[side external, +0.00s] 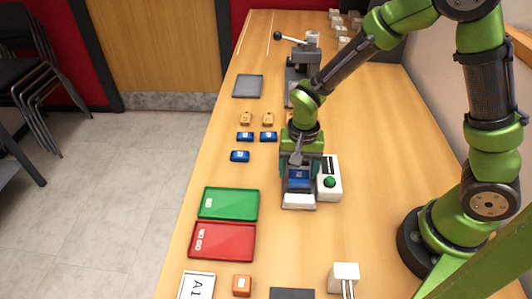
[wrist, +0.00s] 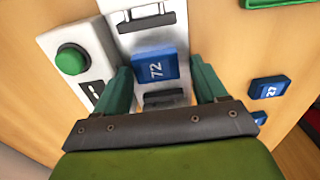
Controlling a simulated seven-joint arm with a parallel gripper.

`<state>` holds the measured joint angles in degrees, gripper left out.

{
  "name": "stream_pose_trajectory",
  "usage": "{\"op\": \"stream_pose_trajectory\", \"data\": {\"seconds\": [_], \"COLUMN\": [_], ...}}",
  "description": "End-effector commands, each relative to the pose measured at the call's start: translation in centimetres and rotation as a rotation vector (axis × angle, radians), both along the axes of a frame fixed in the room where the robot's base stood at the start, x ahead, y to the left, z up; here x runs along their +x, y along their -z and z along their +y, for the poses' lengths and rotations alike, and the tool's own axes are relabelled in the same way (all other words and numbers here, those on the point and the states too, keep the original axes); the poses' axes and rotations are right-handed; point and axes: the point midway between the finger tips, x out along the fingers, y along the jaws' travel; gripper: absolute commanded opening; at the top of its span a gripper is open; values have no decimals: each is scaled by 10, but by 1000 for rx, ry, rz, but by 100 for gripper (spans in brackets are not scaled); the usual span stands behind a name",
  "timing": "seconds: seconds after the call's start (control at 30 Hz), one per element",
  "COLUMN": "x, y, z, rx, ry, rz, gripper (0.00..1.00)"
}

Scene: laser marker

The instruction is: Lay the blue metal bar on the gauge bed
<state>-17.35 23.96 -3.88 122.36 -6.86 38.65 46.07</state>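A blue metal bar marked 72 (wrist: 155,67) lies on the gauge bed, a grey and white fixture (side external: 298,202). The bar also shows as a blue patch in the side view (side external: 298,179). My gripper (wrist: 161,66) points down over the fixture, its two green fingers on either side of the bar. A narrow gap shows between the bar and the right finger, so the fingers look open. Contact on the left side is unclear. In the side view my gripper (side external: 299,168) partly hides the fixture.
A white box with a green button (side external: 330,181) stands right beside the fixture. Blue bars (side external: 240,156) and brass-coloured bars (side external: 246,118) lie to the left. Green (side external: 254,204) and red (side external: 250,241) trays lie front left. A grey machine (side external: 299,67) stands behind.

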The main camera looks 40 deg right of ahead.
Motion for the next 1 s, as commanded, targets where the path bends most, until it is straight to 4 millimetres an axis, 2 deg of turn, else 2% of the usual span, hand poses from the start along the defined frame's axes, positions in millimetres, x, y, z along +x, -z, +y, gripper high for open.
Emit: {"op": "stream_pose_trajectory", "data": {"seconds": [0.33, 0.47, 0.57, 1.0], "x": [-4, -4, -3, -1], "y": [0, -10, -27, -132], "z": [-5, -5, -5, -2], "rx": [-7, -7, -6, -1], "ry": [8, 9, 9, 3], "rz": [14, 11, 6, -2], "gripper": [82, 82, 82, 82]}}
